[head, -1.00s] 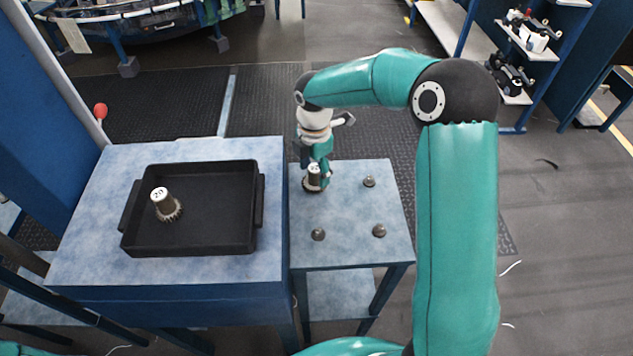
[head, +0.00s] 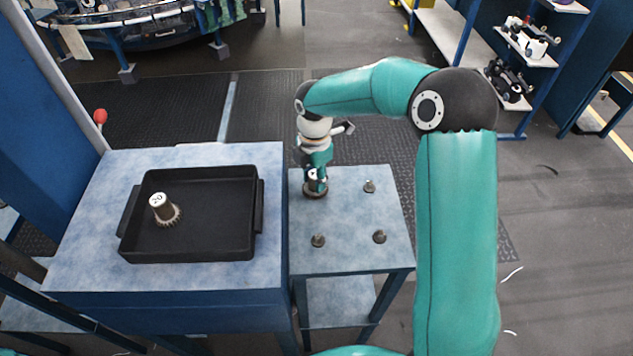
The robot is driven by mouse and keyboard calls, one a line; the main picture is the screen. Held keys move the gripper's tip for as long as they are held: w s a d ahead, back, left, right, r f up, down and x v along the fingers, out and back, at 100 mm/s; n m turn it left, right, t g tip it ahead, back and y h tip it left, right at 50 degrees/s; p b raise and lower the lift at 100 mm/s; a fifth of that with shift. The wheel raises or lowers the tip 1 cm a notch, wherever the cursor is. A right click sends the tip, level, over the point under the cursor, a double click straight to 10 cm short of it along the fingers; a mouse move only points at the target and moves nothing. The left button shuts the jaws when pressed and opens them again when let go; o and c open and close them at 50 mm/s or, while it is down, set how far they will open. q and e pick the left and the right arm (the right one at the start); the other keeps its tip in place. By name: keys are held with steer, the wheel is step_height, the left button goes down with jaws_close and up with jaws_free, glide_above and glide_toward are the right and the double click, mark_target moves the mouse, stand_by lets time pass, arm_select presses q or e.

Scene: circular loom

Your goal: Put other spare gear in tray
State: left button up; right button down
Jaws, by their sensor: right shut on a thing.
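A spare gear (head: 315,190) with a toothed base and an upright hub stands at the back left of the small right-hand table. My right gripper (head: 316,178) comes down on it from above and is shut on its hub. The fingers partly hide the hub. The gear's base is at or very near the table top; I cannot tell whether it touches. Another gear (head: 164,209), with a white top marked 20, stands in the left part of the black tray (head: 215,250). My left gripper does not show.
The tray lies on the larger blue table (head: 80,270), left of the small table (head: 340,255). The tray's middle and right are empty. Several short dark pegs (head: 379,237) stand on the small table. A shelf (head: 525,55) is at the back right.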

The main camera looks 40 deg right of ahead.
mark_target(315, 174)
steer(key=shift+r, duration=0.25)
steer(key=shift+w+r+p, duration=0.1)
steer(key=shift+r+p, duration=0.3)
steer(key=shift+p, duration=0.1)
steer(key=shift+r, duration=0.1)
steer(key=shift+r+p, duration=0.25)
steer(key=shift+p, duration=0.05)
step_height(315, 174, up, 2)
steer(key=shift+r+p, duration=0.25)
steer(key=shift+p, duration=0.75)
steer(key=shift+f, duration=0.1)
